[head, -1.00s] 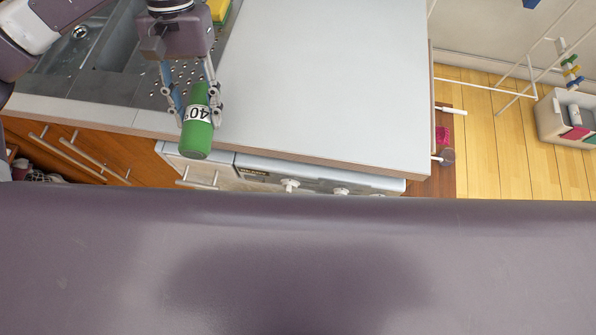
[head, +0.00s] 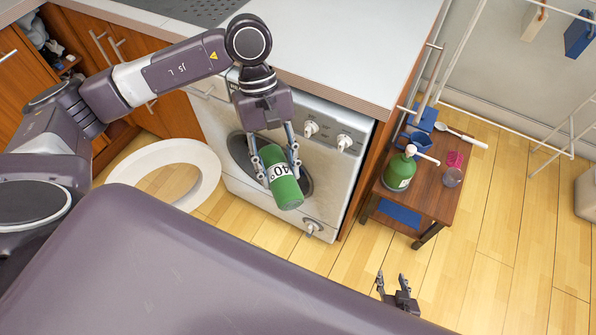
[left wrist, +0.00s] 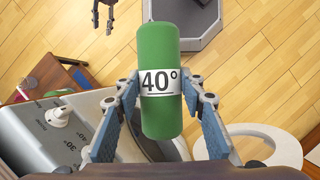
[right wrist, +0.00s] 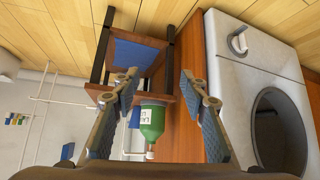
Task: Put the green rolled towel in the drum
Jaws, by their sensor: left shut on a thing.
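The green rolled towel (head: 288,193) has a white "40°" band and is held in my left gripper (head: 281,172). In the left wrist view the towel (left wrist: 159,48) sits between both fingers. It is in front of the washing machine (head: 328,165). The dark round drum opening (head: 238,148) is partly hidden behind the gripper and towel. The drum opening (right wrist: 282,130) shows more clearly at the right of the right wrist view. My right gripper (head: 391,278) is open and empty, low over the floor; its spread fingers (right wrist: 159,78) show in its wrist view.
A white ring (head: 205,165), apparently the machine's open door, stands left of the opening. A small wooden table (head: 437,197) with a green bottle (head: 399,170) is right of the machine. The counter (head: 340,45) overhangs above. A white drying rack (head: 456,65) stands right.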

